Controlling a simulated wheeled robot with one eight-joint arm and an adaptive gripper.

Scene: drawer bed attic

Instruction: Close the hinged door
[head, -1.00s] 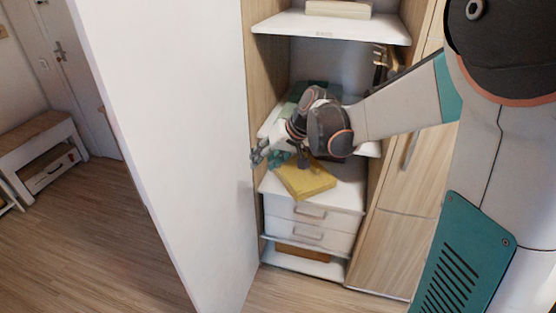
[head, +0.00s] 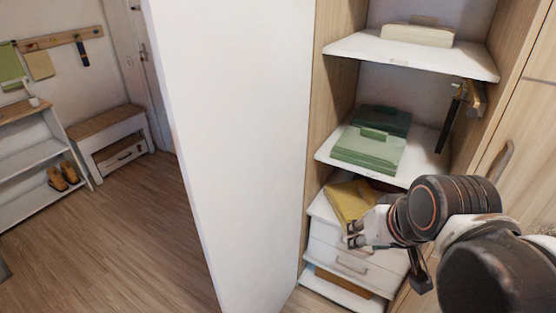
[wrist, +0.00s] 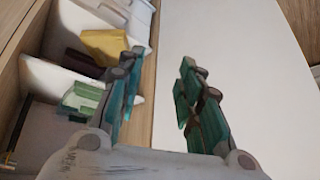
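The hinged door (head: 235,130) is a tall white panel standing open at the left of the cabinet. Its broad white face also fills the right of the wrist view (wrist: 240,60). The open cabinet to its right holds white shelves (head: 405,55) and a white drawer unit (head: 350,262). My gripper (head: 352,236) is in front of the drawer unit, to the right of the door and apart from it in the head view. In the wrist view its two teal-padded fingers (wrist: 160,85) are spread with nothing between them.
A yellow folded item (head: 350,200) lies on the drawer unit. Green folders (head: 368,150) sit on the shelf above. A closed wooden door with a handle (head: 505,160) is at the right. A bench (head: 108,140) stands far left, with open wooden floor (head: 120,235) before it.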

